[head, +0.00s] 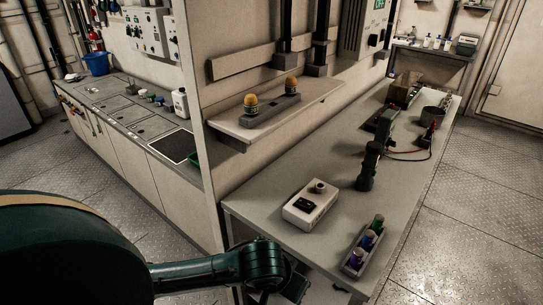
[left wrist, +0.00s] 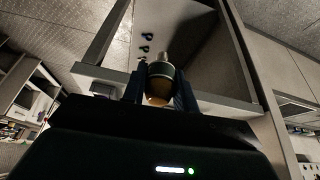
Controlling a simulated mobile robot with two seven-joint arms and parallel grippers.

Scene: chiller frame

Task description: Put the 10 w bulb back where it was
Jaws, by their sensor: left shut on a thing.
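My left gripper (left wrist: 160,88) is shut on a bulb (left wrist: 160,70) in the left wrist view. The bulb has a silver cap, a dark green band and an amber globe; I cannot read a wattage on it. In the head view my left gripper (head: 291,285) is low, at the near left end of the bench, and the held bulb cannot be made out. On the wall shelf a grey holder (head: 272,113) carries two amber bulbs, one at its left end (head: 250,103) and one at its right end (head: 291,85), with a gap between them. My right gripper is out of view.
The shelf (head: 228,124) is above the long bench (head: 262,205). On the bench are a white box (head: 311,208) with a round socket, a tray (head: 350,266) of coloured cylinders and a dark upright tool (head: 369,168). A wall panel edge (head: 206,165) stands left of the shelf.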

